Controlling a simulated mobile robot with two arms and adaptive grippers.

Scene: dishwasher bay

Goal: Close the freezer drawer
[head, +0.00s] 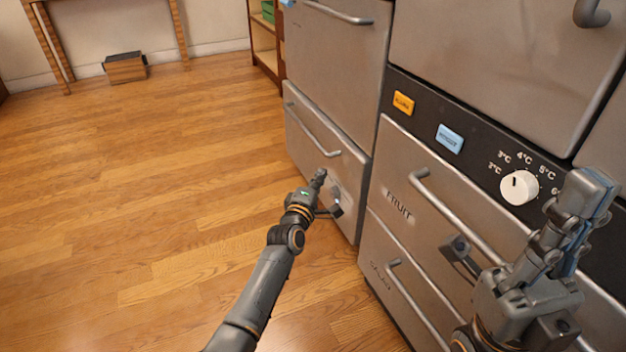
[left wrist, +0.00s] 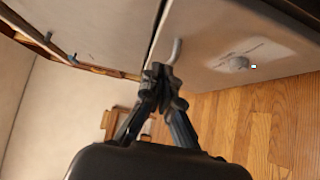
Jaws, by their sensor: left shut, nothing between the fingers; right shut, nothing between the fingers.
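The lower left drawer front (head: 310,135), grey with a long bar handle (head: 318,135), sits below a large grey door (head: 335,50). It looks close to flush with that door; I cannot tell whether a small gap is left. No readable label names it as the freezer. My left gripper (head: 320,176) is shut and empty, at the drawer front by the lower end of the handle. In the left wrist view its fingertips (left wrist: 162,75) are by the handle (left wrist: 174,50); contact is unclear. My right gripper (head: 585,190) is shut and empty, raised before the right-hand unit.
The right-hand unit has a FRUIT drawer (head: 400,180), another drawer (head: 385,255) below and a white temperature dial (head: 518,188). A small wooden box (head: 126,69) lies by the far wall near a wooden table (head: 48,45). The wooden floor (head: 150,190) at left is clear.

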